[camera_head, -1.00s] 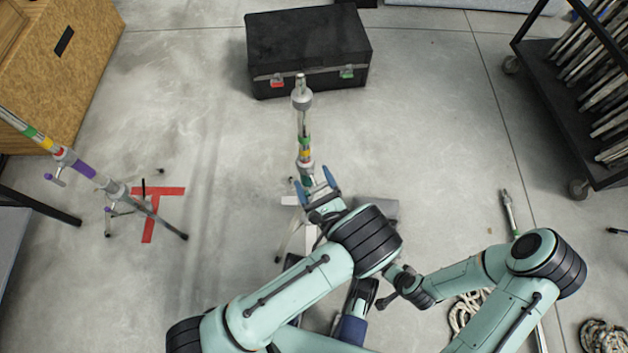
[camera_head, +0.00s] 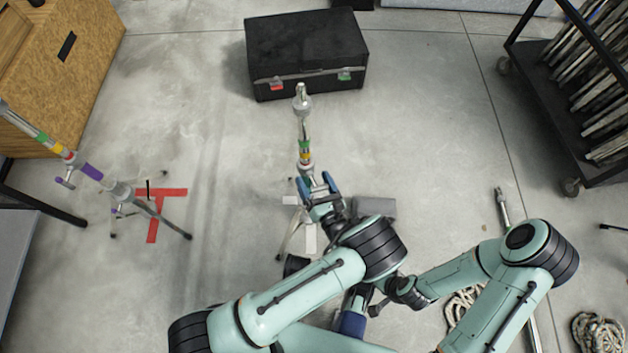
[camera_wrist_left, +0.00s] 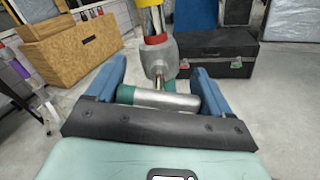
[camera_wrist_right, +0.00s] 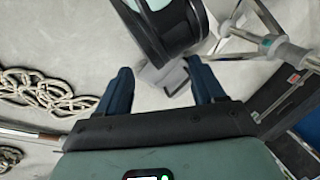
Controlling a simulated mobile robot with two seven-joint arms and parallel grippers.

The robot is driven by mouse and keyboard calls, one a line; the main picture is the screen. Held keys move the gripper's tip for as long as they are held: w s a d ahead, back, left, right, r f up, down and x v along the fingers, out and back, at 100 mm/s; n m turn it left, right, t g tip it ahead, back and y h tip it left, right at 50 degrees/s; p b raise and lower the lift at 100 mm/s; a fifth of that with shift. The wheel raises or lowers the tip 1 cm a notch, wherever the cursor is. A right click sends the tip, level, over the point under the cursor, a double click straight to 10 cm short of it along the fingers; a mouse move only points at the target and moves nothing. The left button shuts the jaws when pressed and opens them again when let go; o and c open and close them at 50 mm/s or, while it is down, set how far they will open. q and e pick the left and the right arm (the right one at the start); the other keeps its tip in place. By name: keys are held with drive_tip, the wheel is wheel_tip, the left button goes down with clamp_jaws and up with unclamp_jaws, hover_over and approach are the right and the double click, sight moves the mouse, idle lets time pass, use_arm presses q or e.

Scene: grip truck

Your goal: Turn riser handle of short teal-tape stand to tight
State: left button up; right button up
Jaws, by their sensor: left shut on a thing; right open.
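A stand (camera_head: 306,152) with green, yellow and red bands rises in front of me in the head view, topped by a grey knob-like head. In the left wrist view its grey collar (camera_wrist_left: 160,55) carries a riser handle (camera_wrist_left: 165,98), a metal bar with teal ends lying crosswise. My left gripper (camera_head: 318,184) is at the collar, shut on this handle between its blue fingers (camera_wrist_left: 155,90). The stand's lower part is partly hidden by my left arm. My right gripper, seen in its wrist view (camera_wrist_right: 162,88), is open with nothing between its fingers.
A second stand with purple tape (camera_head: 92,172) is at left by red floor tape (camera_head: 158,192). A black case (camera_head: 306,60) lies behind the first stand. A wheeled rack (camera_head: 585,110) stands at right; coiled rope (camera_wrist_right: 45,90) lies on the floor.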

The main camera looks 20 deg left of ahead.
use_arm(q)
drive_tip(key=m+p, duration=0.1)
drive_tip(key=m, duration=0.2)
drive_tip(key=shift+m, duration=0.4)
drive_tip(key=m, duration=0.2)
drive_tip(key=shift+d+f+m+p, duration=0.1)
drive_tip(key=shift+m+p, duration=0.2)
drive_tip(key=shift+m, duration=0.1)
drive_tip(key=m, duration=0.3)
drive_tip(key=shift+p, duration=0.3)
drive_tip(key=shift+f+m, duration=0.1)
drive_tip(key=shift+m, duration=1.1)
use_arm(e)
drive_tip(key=shift+g+y, duration=0.3)
drive_tip(key=shift+g, duration=0.4)
drive_tip(key=shift+s+a+r, duration=0.35)
drive_tip(key=shift+s+r, duration=0.2)
drive_tip(key=shift+s, duration=0.15)
drive_tip(key=shift+s+a+r, duration=0.3)
drive_tip(key=shift+s+r, duration=0.25)
drive_tip(key=shift+s, duration=0.1)
drive_tip(key=shift+s+a+r, duration=0.35)
drive_tip(key=shift+s+r, duration=0.2)
drive_tip(key=shift+s, duration=0.15)
use_arm(q)
drive_tip(key=o, duration=0.9)
